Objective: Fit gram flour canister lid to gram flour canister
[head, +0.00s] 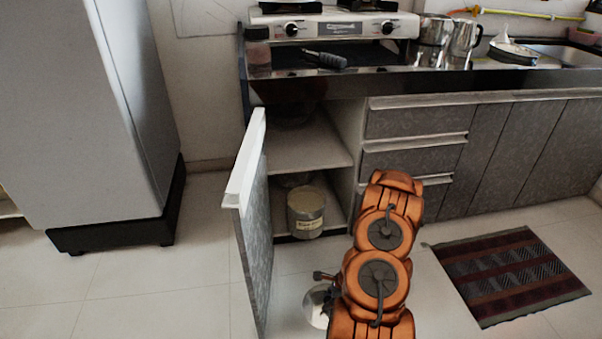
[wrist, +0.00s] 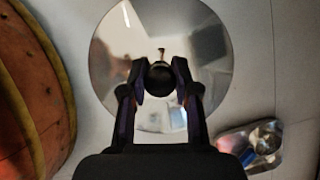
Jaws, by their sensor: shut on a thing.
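The gram flour canister (head: 306,222) is a pale, round tin with a label on its front. It stands upright on the bottom shelf of the open cabinet in the head view. Its top shows a beige round surface. The lid (wrist: 110,45) is a shiny round disc with a dark knob, filling the upper middle of the wrist view. My gripper (wrist: 160,78) is shut on that knob. In the head view the lid (head: 316,304) shows partly behind my orange arm, low above the floor, in front of and apart from the canister.
The open cabinet door (head: 254,215) stands left of the canister and the lid. A middle shelf (head: 305,148) lies above the canister. Drawers (head: 415,160) are to the right. A striped mat (head: 505,272) lies on the floor at right. A fridge (head: 90,110) stands at left.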

